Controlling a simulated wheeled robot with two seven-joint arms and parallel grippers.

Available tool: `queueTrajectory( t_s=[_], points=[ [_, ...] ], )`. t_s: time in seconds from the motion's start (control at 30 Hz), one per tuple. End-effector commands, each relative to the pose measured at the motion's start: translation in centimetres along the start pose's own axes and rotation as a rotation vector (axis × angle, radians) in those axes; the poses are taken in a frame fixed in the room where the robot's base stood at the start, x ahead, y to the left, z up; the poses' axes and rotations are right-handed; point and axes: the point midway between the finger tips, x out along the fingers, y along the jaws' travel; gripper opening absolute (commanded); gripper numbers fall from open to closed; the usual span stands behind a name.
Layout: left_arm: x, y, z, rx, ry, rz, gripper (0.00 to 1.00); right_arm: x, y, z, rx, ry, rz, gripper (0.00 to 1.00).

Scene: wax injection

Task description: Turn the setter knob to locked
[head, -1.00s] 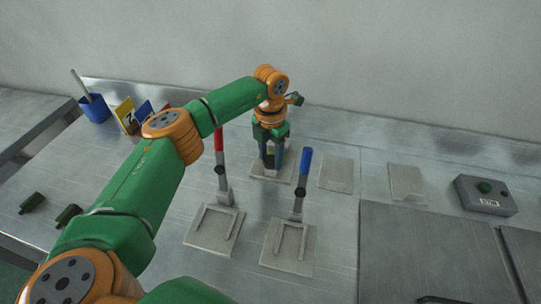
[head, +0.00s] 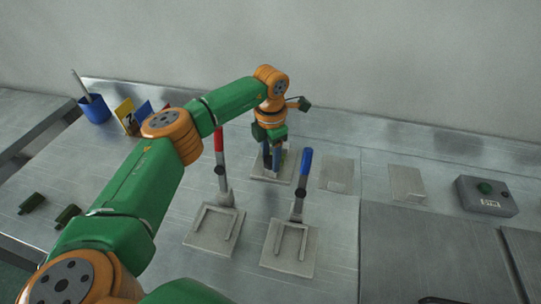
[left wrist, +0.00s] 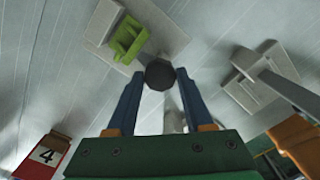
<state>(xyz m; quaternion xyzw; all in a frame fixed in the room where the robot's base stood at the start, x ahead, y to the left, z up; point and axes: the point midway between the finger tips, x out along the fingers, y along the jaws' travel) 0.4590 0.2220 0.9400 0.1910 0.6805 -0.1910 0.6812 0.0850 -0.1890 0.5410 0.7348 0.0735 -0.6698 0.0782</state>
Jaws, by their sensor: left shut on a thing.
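My left gripper (head: 273,172) points down over a small grey plate (head: 258,174) at the back middle of the bench. In the left wrist view its two blue fingers (left wrist: 161,74) are closed on the sides of a dark round knob (left wrist: 160,76). A bright green piece (left wrist: 127,40) stands beside the knob on a pale plate. In the head view the gripper mostly hides the knob, and I cannot read any lock marking. My right gripper is not in view.
A red-handled lever (head: 219,148) and a blue-handled lever (head: 304,166) stand on plates in front of the gripper. A grey box (head: 500,207) with a green button is at the right. A blue cup (head: 95,109) and coloured cards (head: 126,112) are at the back left.

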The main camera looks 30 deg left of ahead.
Motion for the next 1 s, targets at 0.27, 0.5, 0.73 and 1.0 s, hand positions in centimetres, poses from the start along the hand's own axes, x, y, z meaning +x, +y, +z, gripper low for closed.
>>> queueTrajectory(
  t_s=[0.27, 0.5, 0.73, 1.0],
  points=[
    [-0.1, 0.0, 0.0, 0.001, -0.002, 0.001, 0.82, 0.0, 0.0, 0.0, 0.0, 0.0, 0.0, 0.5],
    [-0.1, 0.0, 0.0, 0.0, -0.001, 0.0, 0.82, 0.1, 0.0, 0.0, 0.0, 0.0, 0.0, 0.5],
    [-4.2, 0.0, 0.2, 0.0, -0.006, 0.003, 0.82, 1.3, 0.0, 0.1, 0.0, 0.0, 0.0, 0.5],
    [-7.2, 0.0, 0.1, 0.0, -0.001, 0.0, 0.82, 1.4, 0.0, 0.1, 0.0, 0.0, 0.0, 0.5]
  ],
)
